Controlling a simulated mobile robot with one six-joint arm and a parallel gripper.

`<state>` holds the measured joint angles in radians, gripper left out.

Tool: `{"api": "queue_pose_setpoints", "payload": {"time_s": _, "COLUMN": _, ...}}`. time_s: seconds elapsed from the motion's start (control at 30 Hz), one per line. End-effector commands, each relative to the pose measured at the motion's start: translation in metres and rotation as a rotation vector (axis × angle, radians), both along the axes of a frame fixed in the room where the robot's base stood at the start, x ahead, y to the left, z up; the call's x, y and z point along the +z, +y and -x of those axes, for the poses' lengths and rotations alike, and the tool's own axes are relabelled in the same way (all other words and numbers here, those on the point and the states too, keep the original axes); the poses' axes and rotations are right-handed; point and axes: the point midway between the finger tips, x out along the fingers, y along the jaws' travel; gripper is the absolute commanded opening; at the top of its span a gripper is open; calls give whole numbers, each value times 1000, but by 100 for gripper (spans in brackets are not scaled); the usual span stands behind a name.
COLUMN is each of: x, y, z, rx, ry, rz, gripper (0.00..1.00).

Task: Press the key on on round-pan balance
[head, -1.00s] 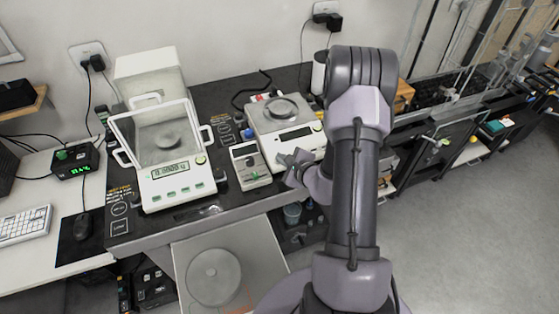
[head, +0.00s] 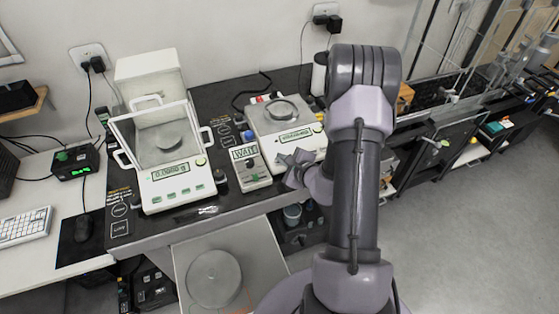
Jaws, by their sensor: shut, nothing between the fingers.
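The round-pan balance (head: 262,128) is a white unit with a round metal pan (head: 281,109) on the black-topped table. Its display (head: 296,135) is lit green with dark characters too small to read. A small yellow mark (head: 318,128) shows right of the display. My gripper (head: 287,160) is shut and empty at the balance's front edge, over its lower left front. The fingers and wrist cover part of the front panel, so the key under them is hidden. I cannot tell whether the fingertips touch it.
A small white device with a lit display (head: 244,152) stands close left of my gripper. Further left is a balance with a glass draft shield (head: 178,188). Another steel-pan scale (head: 215,278) is below in front.

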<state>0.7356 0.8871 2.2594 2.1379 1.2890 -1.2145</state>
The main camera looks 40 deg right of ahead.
Motion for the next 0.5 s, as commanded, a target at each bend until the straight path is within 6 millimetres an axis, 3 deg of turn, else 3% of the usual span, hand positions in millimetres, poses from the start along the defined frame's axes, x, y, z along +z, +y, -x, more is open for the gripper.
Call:
{"api": "queue_pose_setpoints", "payload": {"time_s": 0.33, "x": 3, "y": 0, "z": 1, "rx": 0, "ry": 0, "rz": 0, "gripper": 0}}
{"api": "queue_pose_setpoints", "payload": {"time_s": 0.5, "x": 16, "y": 1, "z": 4, "rx": -1, "ry": -1, "rz": 0, "gripper": 0}}
